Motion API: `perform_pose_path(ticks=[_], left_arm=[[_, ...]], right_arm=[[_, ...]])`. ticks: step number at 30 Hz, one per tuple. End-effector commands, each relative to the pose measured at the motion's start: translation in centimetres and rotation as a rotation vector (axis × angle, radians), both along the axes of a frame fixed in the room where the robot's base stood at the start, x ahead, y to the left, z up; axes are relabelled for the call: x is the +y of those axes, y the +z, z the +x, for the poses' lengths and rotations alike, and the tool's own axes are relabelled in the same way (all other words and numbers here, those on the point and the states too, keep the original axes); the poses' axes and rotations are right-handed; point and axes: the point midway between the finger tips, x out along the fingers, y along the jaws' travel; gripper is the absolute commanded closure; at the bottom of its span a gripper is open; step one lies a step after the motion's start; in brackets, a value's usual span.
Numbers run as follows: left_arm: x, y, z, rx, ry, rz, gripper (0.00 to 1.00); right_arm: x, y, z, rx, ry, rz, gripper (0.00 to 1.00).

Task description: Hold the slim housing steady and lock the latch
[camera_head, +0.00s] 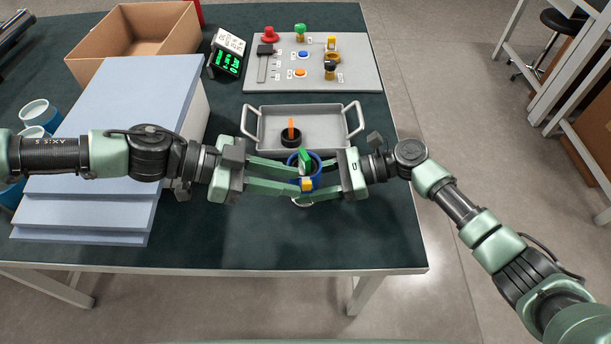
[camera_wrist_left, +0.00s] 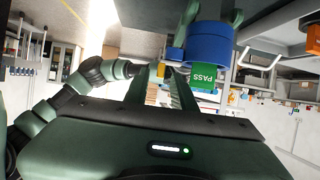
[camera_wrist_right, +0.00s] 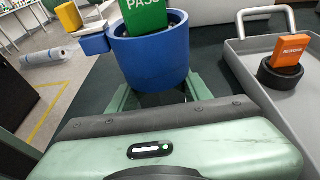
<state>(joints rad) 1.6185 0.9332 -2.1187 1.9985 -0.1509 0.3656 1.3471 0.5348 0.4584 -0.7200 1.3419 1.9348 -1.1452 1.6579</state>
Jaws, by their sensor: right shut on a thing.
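A blue round body (camera_head: 316,180), which I take for the housing, stands between my two grippers. It also shows in the right wrist view (camera_wrist_right: 155,55) and the left wrist view (camera_wrist_left: 210,45). A green PASS card (camera_wrist_right: 145,15) stands at it. A yellow block (camera_head: 307,185) sits at its near side; it also shows in the right wrist view (camera_wrist_right: 68,17). My right gripper (camera_head: 322,178) is shut on the blue body from the right. My left gripper (camera_head: 297,180) reaches in from the left, fingers apart. I cannot make out the latch's state.
A grey tray (camera_head: 325,112) just behind holds a black ring (camera_head: 290,138) with an orange REWORK card. Farther back are a control board (camera_head: 350,75), a green-lit display (camera_head: 227,55) and a cardboard box (camera_head: 130,40). Pale blue stacked slabs (camera_head: 125,125) crowd the left. The near table strip is clear.

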Motion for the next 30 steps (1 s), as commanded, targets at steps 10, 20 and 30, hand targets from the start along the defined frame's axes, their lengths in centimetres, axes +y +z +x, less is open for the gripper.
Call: perform_pose_path(ticks=[10,20,30], left_arm=[[-3.3,-1.5,0.2,0.001,-0.001,-0.001,0.75],[-3.6,-1.9,0.2,0.003,0.003,0.002,0.75],[-3.6,-2.0,0.1,0.006,0.002,0.003,0.99]], right_arm=[[0.0,0.0,0.0,0.0,0.0,0.001,0.93],[0.1,0.1,0.0,0.001,0.001,0.003,0.93],[0.1,0.1,0.0,0.002,-0.001,0.004,0.93]])
